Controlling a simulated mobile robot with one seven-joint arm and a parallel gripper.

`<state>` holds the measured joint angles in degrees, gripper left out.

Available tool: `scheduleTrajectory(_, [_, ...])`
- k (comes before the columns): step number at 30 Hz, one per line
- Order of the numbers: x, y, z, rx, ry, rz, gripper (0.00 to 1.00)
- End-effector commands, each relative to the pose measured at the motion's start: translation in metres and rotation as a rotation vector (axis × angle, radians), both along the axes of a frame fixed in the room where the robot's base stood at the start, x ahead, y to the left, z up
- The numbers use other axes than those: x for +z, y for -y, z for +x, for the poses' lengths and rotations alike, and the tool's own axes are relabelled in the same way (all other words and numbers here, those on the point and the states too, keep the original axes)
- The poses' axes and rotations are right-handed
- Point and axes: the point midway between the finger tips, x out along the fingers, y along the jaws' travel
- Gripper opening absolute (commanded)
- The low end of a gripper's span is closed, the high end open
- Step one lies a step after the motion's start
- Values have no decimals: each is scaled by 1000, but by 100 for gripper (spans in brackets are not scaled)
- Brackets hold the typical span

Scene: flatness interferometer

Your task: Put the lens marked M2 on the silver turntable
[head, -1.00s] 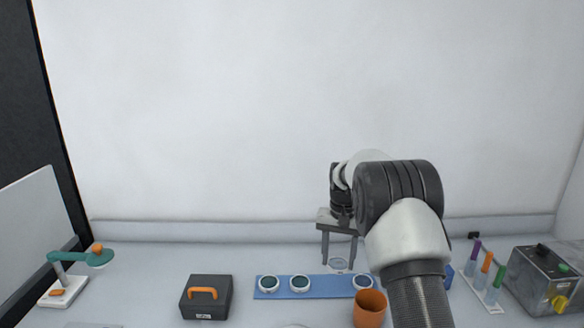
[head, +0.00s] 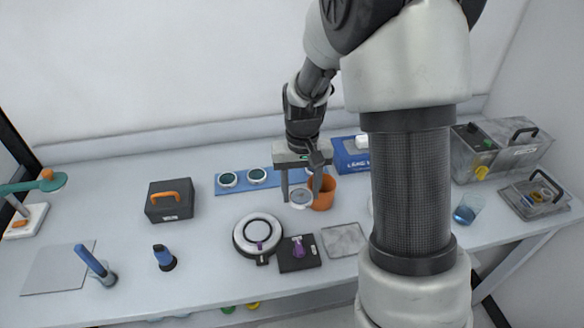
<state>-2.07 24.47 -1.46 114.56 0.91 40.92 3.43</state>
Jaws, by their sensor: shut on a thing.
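My gripper (head: 300,190) points down and is shut on a round, pale-rimmed lens (head: 301,199), held above the bench. I cannot read its marking. The lens hangs to the right of and behind a round silver turntable (head: 243,245) with a dark edge, apart from it in the picture. A blue strip (head: 241,187) at the back carries two more lenses, a left one (head: 228,179) and a right one (head: 257,176). Their marks are too small to read. The strip's right end is mostly hidden by my gripper.
An orange cup (head: 324,194) stands close by the held lens. A black block with a purple knob (head: 298,252) sits right of the turntable. A grey plate (head: 344,240) lies further right. A dark case with an orange handle (head: 171,201) stands left. The bench left of the turntable is fairly clear.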

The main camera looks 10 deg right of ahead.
Motion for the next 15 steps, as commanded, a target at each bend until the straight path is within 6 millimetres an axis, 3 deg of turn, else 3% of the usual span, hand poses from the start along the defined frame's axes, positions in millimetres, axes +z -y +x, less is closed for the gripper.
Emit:
scheduleTrajectory(1, [-18, -6, 13, -31, 3, 0, 25])
scheduleTrajectory(7, [-35, -30, 58, -203, 4, 1, 25])
scheduleTrajectory(15, [-42, -48, 83, -331, -3, 0, 25])
